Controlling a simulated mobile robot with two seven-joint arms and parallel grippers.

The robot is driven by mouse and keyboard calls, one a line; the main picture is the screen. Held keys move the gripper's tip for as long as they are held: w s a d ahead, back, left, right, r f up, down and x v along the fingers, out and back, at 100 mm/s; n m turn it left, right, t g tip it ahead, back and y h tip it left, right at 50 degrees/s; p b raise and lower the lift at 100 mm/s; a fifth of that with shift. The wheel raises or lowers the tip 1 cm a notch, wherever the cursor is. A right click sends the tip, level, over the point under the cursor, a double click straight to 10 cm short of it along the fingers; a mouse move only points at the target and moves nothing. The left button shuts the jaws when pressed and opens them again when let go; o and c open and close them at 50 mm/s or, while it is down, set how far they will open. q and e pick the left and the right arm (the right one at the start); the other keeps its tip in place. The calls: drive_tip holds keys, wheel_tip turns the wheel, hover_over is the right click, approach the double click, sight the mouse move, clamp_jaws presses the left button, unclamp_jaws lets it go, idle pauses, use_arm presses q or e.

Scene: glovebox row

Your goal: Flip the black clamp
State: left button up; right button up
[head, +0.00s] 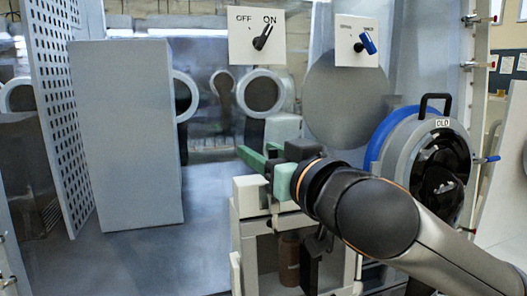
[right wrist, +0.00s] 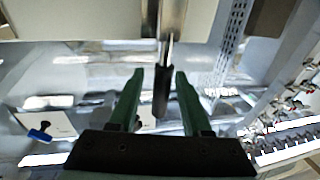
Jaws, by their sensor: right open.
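A black handle on a metal rod (right wrist: 161,92) shows in the right wrist view, and I take it for the black clamp. It lies in the gap between the two green fingers of my right gripper (right wrist: 159,76). The jaws are open, with a gap visible on both sides of the handle. In the head view my right gripper (head: 267,166) is above the white stand (head: 249,230), its fingers pointing left. I cannot make out the clamp there; the gripper and arm cover that area. My left gripper is not in view.
A grey box (head: 125,135) stands at the left beside a perforated panel (head: 62,110). A black OFF/ON switch (head: 262,38) and a blue switch (head: 367,43) are on white plates above. A round port door (head: 400,165) with a black handle is at the right, close to my arm.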

clamp_jaws()
idle(1.4)
